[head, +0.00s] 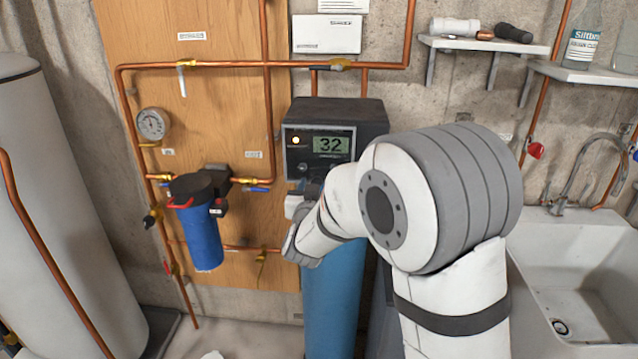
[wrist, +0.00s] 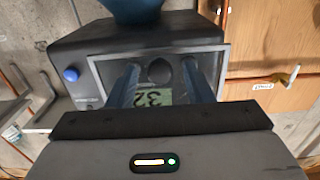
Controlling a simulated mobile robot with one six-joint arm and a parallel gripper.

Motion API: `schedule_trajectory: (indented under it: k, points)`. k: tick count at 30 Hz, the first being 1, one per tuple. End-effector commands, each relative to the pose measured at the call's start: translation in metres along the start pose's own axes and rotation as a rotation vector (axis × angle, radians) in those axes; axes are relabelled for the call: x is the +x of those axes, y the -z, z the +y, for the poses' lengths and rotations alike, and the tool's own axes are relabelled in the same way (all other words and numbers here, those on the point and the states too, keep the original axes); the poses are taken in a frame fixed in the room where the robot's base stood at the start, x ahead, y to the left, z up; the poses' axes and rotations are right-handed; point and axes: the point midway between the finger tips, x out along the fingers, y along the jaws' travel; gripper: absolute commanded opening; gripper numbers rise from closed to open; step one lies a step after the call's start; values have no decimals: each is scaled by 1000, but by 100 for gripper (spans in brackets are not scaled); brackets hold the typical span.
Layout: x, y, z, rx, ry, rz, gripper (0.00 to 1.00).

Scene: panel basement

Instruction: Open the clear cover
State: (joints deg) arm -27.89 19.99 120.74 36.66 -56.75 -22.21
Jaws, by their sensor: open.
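The clear cover (head: 319,142) lies over the front face of the dark control head (head: 350,107) and looks closed. Behind it a lit display (head: 331,145) reads 32. In the wrist view the picture is upside down, and the cover (wrist: 108,72) shows as a pale-edged panel around the display (wrist: 153,97) and a round dark knob (wrist: 159,71). My gripper (wrist: 160,68) is open, its two fingers either side of the knob, in front of the cover; I cannot tell whether they touch it.
A blue tank (head: 333,290) stands below the control head. A blue filter housing (head: 201,235), copper pipes and a gauge (head: 152,124) are on the wooden board to the left. A white sink (head: 590,265) is at right, with shelves (head: 485,44) above. A blue button (wrist: 71,74) sits beside the cover.

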Motion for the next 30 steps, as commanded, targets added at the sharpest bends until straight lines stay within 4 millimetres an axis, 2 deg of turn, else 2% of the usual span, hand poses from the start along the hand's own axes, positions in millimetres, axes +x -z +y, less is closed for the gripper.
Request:
schedule_trajectory:
  k: [10,27,30]
  points:
    - [6,0,0,0,1,0,46]
    - [6,0,-1,0,2,0,1]
    - [6,0,-1,0,2,0,0]
